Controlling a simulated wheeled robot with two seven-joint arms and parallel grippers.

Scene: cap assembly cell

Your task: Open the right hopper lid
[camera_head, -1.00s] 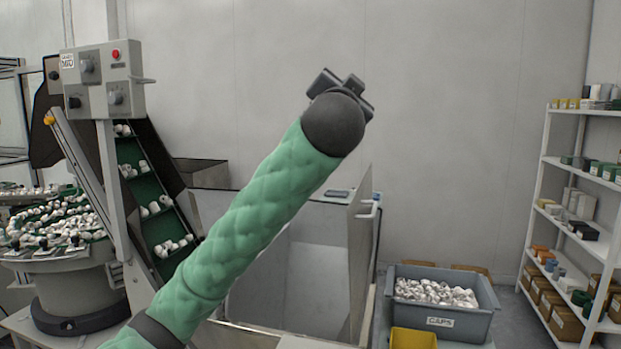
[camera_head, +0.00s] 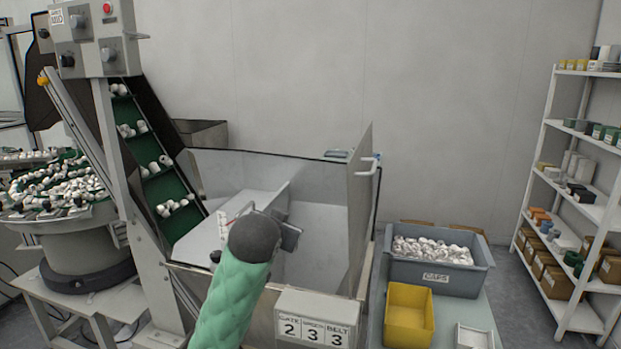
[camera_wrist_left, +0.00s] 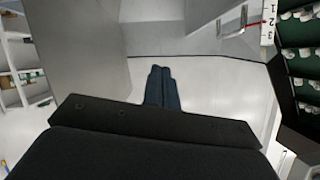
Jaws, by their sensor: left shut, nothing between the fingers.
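The hopper (camera_head: 318,218) is a pale metal bin in the middle of the head view, with its inside showing. At its right side a flat grey panel (camera_head: 360,200), which looks like the right lid, stands upright. My right gripper is not in view.
A slanted pale panel (camera_head: 228,214) is left of the gripper; a metal handle (camera_wrist_left: 234,22) shows beside the numbered scale (camera_wrist_left: 268,22). The conveyor (camera_head: 158,180) rises at left. A grey caps bin (camera_head: 440,279) and yellow bin (camera_head: 408,318) stand right of the hopper.

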